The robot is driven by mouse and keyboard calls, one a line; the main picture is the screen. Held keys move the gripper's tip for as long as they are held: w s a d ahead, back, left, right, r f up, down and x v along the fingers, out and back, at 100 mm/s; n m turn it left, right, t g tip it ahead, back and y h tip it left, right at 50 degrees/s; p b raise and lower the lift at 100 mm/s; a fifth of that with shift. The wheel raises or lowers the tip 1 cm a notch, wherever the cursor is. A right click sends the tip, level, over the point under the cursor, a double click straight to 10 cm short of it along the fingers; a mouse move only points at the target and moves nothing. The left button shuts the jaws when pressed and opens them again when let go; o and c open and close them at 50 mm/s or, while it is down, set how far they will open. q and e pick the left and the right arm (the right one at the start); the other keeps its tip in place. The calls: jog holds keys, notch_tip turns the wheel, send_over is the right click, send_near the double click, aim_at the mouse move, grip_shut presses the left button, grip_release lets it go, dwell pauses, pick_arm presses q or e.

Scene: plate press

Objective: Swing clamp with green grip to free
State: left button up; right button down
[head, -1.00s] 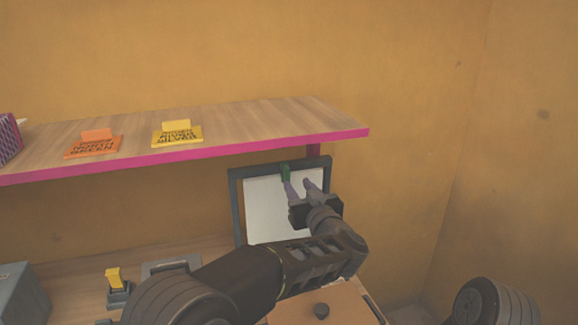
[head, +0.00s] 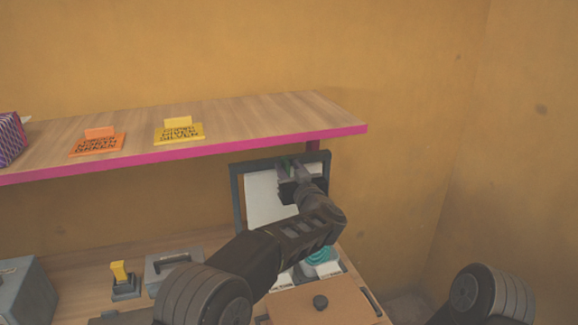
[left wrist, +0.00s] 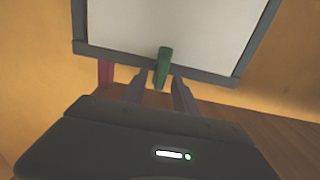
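The clamp's green grip (head: 287,163) is at the top bar of a dark grey frame (head: 238,205) that holds a white sheet (head: 264,200). In the left wrist view the grip (left wrist: 162,68) lies across the frame's edge. My left gripper (head: 289,172) is at the top of the frame. In the left wrist view its two fingers (left wrist: 159,88) are apart, with the grip's end between them. A gap seems to show on either side of the grip. The rest of the clamp is hidden. My right gripper is out of view.
A shelf with a pink edge (head: 200,153) runs just above the frame, bearing an orange sign (head: 97,144) and a yellow sign (head: 179,132). Below are a yellow-handled device (head: 121,275), a grey box (head: 25,290) and a teal round thing (head: 321,256).

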pick_arm(q)
grip_shut()
dwell(0.4)
